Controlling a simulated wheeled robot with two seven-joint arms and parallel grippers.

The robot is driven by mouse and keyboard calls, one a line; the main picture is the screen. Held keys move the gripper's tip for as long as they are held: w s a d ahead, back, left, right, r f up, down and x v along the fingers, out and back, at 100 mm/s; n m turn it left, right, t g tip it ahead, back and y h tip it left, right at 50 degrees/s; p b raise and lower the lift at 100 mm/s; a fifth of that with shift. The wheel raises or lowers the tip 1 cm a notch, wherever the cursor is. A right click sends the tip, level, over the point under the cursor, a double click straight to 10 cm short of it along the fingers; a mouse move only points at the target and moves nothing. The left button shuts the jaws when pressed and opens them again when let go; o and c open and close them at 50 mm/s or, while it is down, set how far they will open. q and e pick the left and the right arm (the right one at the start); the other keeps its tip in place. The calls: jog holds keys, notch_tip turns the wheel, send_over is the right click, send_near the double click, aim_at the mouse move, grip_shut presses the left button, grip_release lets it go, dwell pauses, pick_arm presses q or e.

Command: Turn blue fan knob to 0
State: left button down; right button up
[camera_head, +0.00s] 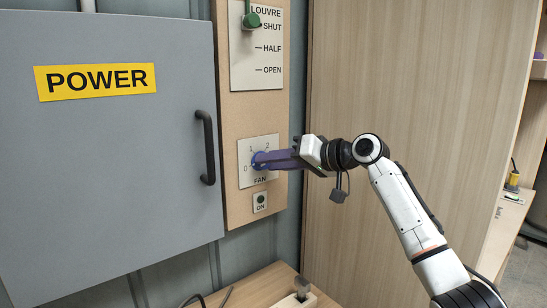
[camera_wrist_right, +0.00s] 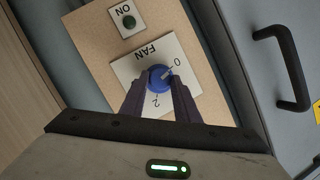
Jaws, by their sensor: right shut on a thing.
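The blue fan knob (camera_head: 259,160) sits on a white FAN plate (camera_head: 246,177) marked 0, 1 and 2, on a wooden panel. My right gripper (camera_head: 268,160) reaches it from the right, its dark fingers shut on the knob. In the right wrist view the blue knob (camera_wrist_right: 159,78) shows between the two fingertips of the right gripper (camera_wrist_right: 160,90). A pale pointer line on the knob is directed towards the 0 mark in that view. The fingers hide part of the plate in both views. My left gripper is not in view.
A green ON button (camera_head: 260,199) is below the FAN plate. A LOUVRE plate (camera_head: 255,70) with a green handle (camera_head: 251,20) is above. A grey POWER cabinet (camera_head: 110,190) with a black handle (camera_head: 205,147) stands left. A wooden surface (camera_head: 262,286) lies below.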

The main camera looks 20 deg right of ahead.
dwell(0.5)
jog(key=o, duration=1)
jog(key=shift+o, duration=0.2)
jog(key=b+v, duration=0.1)
jog(key=v, duration=0.9)
jog(key=shift+s, duration=0.15)
